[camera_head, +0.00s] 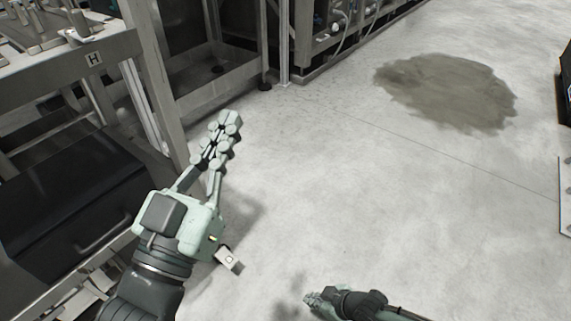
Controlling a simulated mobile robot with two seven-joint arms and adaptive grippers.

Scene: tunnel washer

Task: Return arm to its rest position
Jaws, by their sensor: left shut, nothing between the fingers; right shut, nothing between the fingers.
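My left gripper (222,130) is in the left middle of the head view, on a dark arm that comes up from the bottom left. It is pale green, its fingers are together, and it holds nothing. It points up and to the right, over the grey floor and just right of a metal frame. My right gripper (310,299) is small at the bottom centre, low over the floor, pointing left. Its fingers are together and empty.
A metal rack (120,48) marked H stands at the left, with a black case (75,205) below its top. Machinery with hoses (335,28) lines the back. A dark wet patch (447,92) lies on the floor. The middle floor is clear. A dark object (566,85) is cut off at the right.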

